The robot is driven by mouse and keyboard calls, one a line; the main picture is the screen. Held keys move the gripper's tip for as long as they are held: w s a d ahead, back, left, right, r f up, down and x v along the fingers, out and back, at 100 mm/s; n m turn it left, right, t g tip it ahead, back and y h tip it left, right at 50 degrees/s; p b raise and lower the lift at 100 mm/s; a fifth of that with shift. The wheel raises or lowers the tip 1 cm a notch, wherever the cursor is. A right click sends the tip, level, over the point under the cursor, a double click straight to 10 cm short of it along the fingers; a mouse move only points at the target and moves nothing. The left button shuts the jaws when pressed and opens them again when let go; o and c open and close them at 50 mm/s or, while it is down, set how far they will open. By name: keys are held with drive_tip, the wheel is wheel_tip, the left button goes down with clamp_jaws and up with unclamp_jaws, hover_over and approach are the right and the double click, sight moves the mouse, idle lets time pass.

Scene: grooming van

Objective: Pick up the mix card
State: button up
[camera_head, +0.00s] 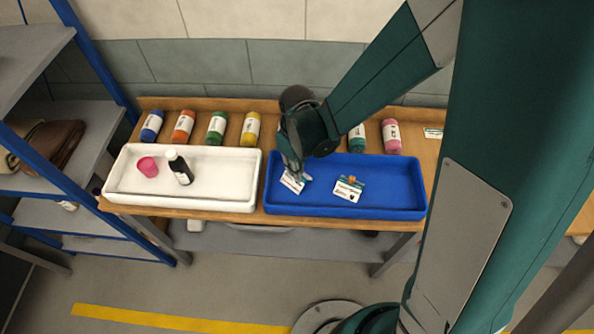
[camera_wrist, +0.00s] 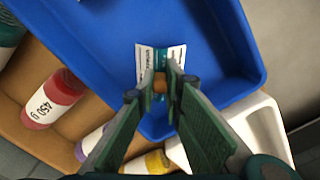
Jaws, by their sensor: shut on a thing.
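Two white cards with teal bands show at the blue tray (camera_head: 394,206). My gripper (camera_head: 294,172) is over the left part of that tray, pointing down, shut on the left card (camera_head: 291,183). In the wrist view my gripper (camera_wrist: 160,82) has its fingertips closed on a small orange-brown tab of this card (camera_wrist: 145,62). The fingers hide part of it, and I cannot tell if it is clear of the tray floor. The other card (camera_head: 346,192), with an orange tab, lies in the tray to the right. The print is too small to tell which is the mix card.
A white tray (camera_head: 225,198) to the left holds a pink cup (camera_head: 148,167) and a dark bottle (camera_head: 180,168). Several coloured bottles lie along the back of the wooden bench (camera_head: 424,151). A blue-framed shelf (camera_head: 70,190) stands at the far left.

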drive_tip(key=shift+r, duration=4.85)
